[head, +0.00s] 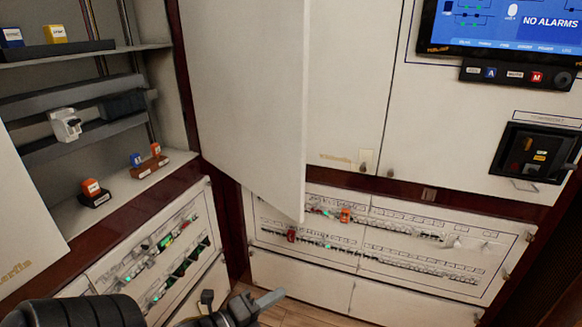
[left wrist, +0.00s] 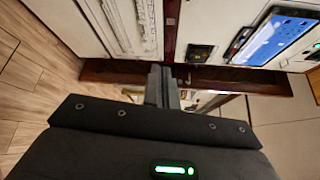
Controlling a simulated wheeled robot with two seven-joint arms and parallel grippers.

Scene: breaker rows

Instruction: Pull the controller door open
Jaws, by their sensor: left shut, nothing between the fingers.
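A tall white door (head: 250,95) fills the middle of the head view. It stands swung out from the cabinet front, with its free edge on the right and its lower corner in front of the lower breaker panels. No readable label shows whether it is the controller door. My left gripper (head: 268,299) is low in the head view, below that corner and apart from the door. Its fingers are together and empty; they also show in the left wrist view (left wrist: 162,86). My right gripper is not in view.
An open cabinet at left has a shelf (head: 90,55) and small breakers. Another white door (head: 25,205) stands at far left. Lower breaker panels (head: 390,240) run below. A screen (head: 505,25) and a black recessed unit (head: 537,152) are at right. Wooden floor (left wrist: 35,80) is clear.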

